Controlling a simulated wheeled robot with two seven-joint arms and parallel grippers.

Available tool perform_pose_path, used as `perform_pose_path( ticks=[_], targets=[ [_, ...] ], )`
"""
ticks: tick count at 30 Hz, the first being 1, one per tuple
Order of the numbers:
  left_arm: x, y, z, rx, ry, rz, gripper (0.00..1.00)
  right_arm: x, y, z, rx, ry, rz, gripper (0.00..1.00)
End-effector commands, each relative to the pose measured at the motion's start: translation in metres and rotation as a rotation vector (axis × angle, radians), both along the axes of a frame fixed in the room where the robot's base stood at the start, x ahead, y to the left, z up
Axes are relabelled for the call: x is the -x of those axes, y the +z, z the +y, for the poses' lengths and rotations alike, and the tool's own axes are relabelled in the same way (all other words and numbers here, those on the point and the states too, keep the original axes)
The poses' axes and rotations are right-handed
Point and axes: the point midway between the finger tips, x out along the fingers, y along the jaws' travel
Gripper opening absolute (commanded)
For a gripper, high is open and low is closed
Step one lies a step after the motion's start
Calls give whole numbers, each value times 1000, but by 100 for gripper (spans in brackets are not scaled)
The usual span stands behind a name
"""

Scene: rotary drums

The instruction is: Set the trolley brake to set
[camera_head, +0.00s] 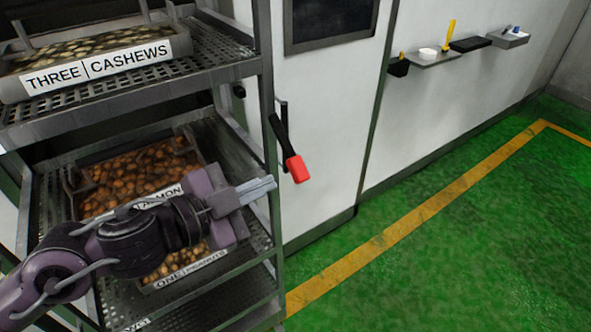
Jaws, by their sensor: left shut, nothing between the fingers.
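A black lever with a red grip (297,168) hangs slanting down to the right, beside the right post of the metal rack trolley (265,90). I cannot tell whether it is fixed to the post or to the white door behind. No label marks it as the brake. My left gripper (262,188) reaches in from the left across the trolley. Its fingers are shut and empty, pointing right. The fingertips are left of and slightly below the red grip in the picture, apart from it. My right gripper is out of view.
Trays of nuts, one labelled cashews (98,66) and one of almonds (140,170), sit on the trolley's shelves. A white door (325,110) stands behind. A wall shelf (435,60) holds small items. The green floor (450,240) at right is clear, with a yellow line.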

Motion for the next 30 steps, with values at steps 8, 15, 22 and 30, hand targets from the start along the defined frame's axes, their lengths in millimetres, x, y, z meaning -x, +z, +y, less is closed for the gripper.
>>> perform_pose_path(
  ticks=[8,15,22,30],
  targets=[
    [-8,0,-6,6,5,0,0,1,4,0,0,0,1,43],
    [-34,-5,-32,9,3,1,0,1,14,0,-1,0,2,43],
    [-67,-14,-66,5,2,1,0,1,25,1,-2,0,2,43],
    [-88,-42,-57,-1,4,3,0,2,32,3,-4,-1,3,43]
  ],
)
